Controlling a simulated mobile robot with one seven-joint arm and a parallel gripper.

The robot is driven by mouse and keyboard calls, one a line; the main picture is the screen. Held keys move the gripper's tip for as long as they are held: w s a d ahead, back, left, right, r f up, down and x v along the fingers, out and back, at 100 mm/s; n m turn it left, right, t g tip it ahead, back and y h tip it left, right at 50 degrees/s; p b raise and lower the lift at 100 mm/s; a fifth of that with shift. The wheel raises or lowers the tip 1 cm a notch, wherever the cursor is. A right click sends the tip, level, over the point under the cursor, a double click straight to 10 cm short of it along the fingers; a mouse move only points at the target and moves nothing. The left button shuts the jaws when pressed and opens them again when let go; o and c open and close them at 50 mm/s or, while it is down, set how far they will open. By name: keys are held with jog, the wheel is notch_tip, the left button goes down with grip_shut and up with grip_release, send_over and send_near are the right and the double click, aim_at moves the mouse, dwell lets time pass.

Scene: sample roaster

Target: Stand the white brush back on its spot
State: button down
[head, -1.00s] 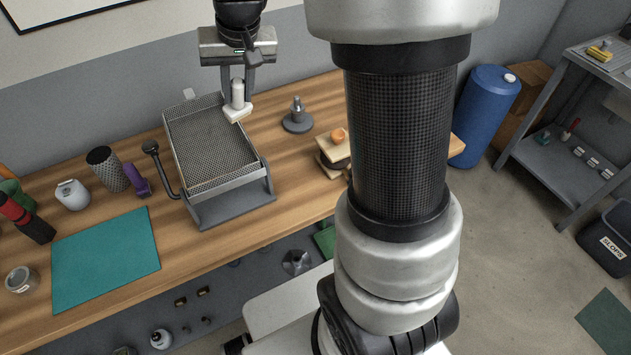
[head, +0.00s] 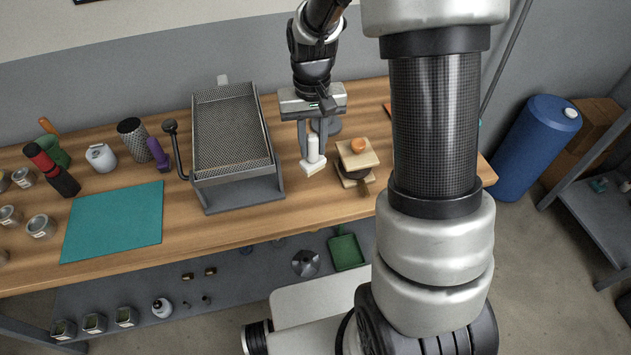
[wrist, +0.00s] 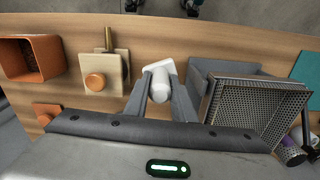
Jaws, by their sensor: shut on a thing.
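The white brush (head: 313,161) hangs upright in my gripper (head: 314,142), handle up and a wide pale head at the bottom. It is over the wooden bench between the mesh tray and the wooden blocks; I cannot tell whether its head touches the bench. In the wrist view the brush (wrist: 160,84) shows from above, between the two grey fingers of my gripper (wrist: 161,92), which are shut on its handle. No marked spot for the brush can be made out.
A mesh tray (head: 262,135) on a grey base stands left of the brush. Wooden blocks with an orange knob (head: 358,145) stand close on the right. A teal mat (head: 115,220) lies further left. An orange box (wrist: 28,58) shows in the wrist view. Bare bench lies in front.

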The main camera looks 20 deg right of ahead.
aim_at(313, 169)
notch_tip(313, 169, down, 9)
jog(key=shift+r, duration=0.2)
dwell(0.3)
jog(key=shift+f+b, duration=0.25)
jog(key=shift+b, duration=0.1)
jog(key=c, duration=1.5)
grip_release()
jog(key=shift+r, duration=0.1)
